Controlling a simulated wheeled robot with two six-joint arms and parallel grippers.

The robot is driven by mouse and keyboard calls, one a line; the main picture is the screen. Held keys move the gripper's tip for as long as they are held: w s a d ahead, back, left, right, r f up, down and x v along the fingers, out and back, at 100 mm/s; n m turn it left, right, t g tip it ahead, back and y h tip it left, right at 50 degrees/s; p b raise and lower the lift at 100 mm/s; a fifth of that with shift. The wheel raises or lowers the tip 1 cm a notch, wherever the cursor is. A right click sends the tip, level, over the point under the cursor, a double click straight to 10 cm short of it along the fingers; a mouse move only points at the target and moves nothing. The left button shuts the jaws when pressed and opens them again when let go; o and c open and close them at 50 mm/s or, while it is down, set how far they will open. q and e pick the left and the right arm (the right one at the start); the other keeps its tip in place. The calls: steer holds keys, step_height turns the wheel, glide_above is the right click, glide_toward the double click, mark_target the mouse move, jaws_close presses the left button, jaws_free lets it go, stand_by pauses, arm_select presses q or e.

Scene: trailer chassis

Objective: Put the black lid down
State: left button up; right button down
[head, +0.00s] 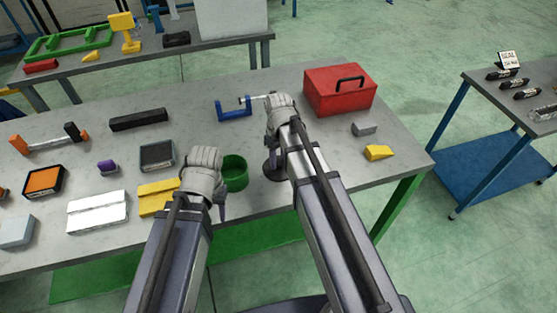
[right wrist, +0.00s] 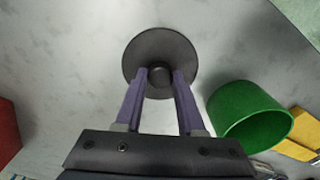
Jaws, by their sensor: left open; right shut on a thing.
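The black lid (head: 274,175) is a round dark disc with a small knob, to the right of the green pot (head: 234,174). My right gripper (head: 272,158) is above the lid, pointing down. In the right wrist view the two purple fingers of my right gripper (right wrist: 161,76) are shut on the knob of the lid (right wrist: 160,46). The lid is over bare tabletop; I cannot tell whether it touches it. The green pot (right wrist: 250,116) stands open and apart from the lid. My left gripper (head: 221,205) is open near the table's front edge, left of the pot.
A red toolbox (head: 335,95) stands at the back right and a blue clamp (head: 235,110) behind the pot. A yellow wedge (head: 379,152) and a grey block (head: 364,129) lie to the right.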

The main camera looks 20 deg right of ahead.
mark_target(279, 162)
arm_select(q)
steer(key=shift+f, duration=0.1)
arm_select(e)
steer(key=c, duration=0.5)
jaws_free()
steer(key=shift+f, duration=0.15)
step_height(279, 162, up, 12)
steer(key=r+p, duration=0.1)
steer(key=p, duration=1.1)
arm_select(q)
step_height(279, 162, up, 12)
arm_select(e)
steer(key=shift+m+h, duration=0.5)
steer(key=shift+h, duration=0.1)
steer(key=s+a, duration=0.3)
steer(key=s, duration=0.1)
steer(key=s+a, duration=0.4)
steer(key=s, duration=0.1)
steer(key=s+a, duration=0.3)
steer(key=s, duration=0.2)
steer(key=shift+s+a+f, duration=0.15)
steer(key=shift+a+f, duration=0.1)
arm_select(q)
step_height(279, 162, down, 5)
steer(key=b, duration=0.5)
arm_select(e)
step_height(279, 162, down, 5)
steer(key=shift+f, duration=0.15)
